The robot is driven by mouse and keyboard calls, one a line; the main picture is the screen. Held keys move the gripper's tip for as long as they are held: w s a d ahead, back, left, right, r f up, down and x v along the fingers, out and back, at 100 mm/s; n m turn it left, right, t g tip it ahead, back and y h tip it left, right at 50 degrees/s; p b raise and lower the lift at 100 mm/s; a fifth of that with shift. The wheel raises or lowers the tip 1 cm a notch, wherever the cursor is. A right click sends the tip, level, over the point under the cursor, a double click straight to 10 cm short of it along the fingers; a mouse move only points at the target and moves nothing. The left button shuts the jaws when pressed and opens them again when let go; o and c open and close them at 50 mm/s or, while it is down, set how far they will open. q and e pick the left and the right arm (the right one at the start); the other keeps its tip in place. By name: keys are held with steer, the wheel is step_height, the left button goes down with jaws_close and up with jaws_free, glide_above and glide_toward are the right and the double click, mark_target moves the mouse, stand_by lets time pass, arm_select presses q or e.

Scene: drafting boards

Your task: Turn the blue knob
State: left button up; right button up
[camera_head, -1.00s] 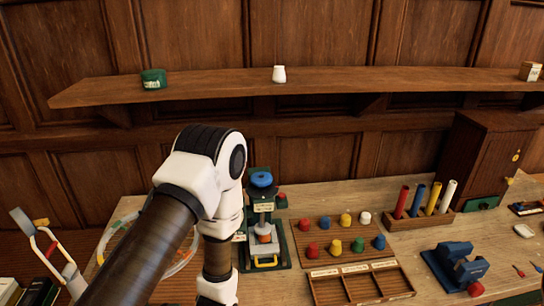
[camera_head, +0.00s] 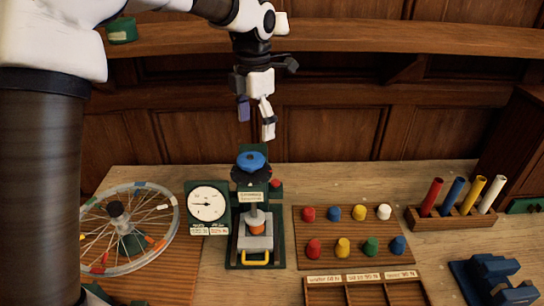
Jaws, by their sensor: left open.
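The blue knob (camera_head: 251,161) is a round, lobed handle on top of a small green press (camera_head: 275,238) that stands on the workbench. Below it the press has a metal stem, an orange piece and a yellow handle at its foot. My left gripper (camera_head: 256,120) hangs from the arm coming in from the left. It is open and empty, pointing down above the blue knob in the picture, with a visible gap between fingertips and knob. My right gripper is not in view.
A dial gauge (camera_head: 207,204) and a spoked wheel (camera_head: 127,232) lie left of the press. A board of coloured pegs (camera_head: 340,262) and a rack of coloured tubes (camera_head: 446,220) are on the right. A shelf (camera_head: 360,36) runs along the wall behind.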

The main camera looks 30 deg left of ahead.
mark_target(252, 156)
arm_select(q)
steer(key=s+f+p, duration=0.1)
steer(key=s+f, duration=0.1)
steer(key=s+f+p, duration=0.1)
steer(key=s+f, duration=0.1)
steer(key=shift+s+a, duration=0.1)
steer(key=shift+s, duration=0.3)
steer(key=w+f, duration=0.3)
steer(key=shift+r, duration=0.15)
steer(key=shift+s+r, duration=0.2)
steer(key=shift+s, duration=0.25)
steer(key=c, duration=0.5)
steer(key=shift+s+r, duration=0.15)
steer(key=shift+s, duration=0.15)
steer(key=c, duration=0.5)
steer(key=shift+w, duration=0.15)
steer(key=shift+c, duration=0.6)
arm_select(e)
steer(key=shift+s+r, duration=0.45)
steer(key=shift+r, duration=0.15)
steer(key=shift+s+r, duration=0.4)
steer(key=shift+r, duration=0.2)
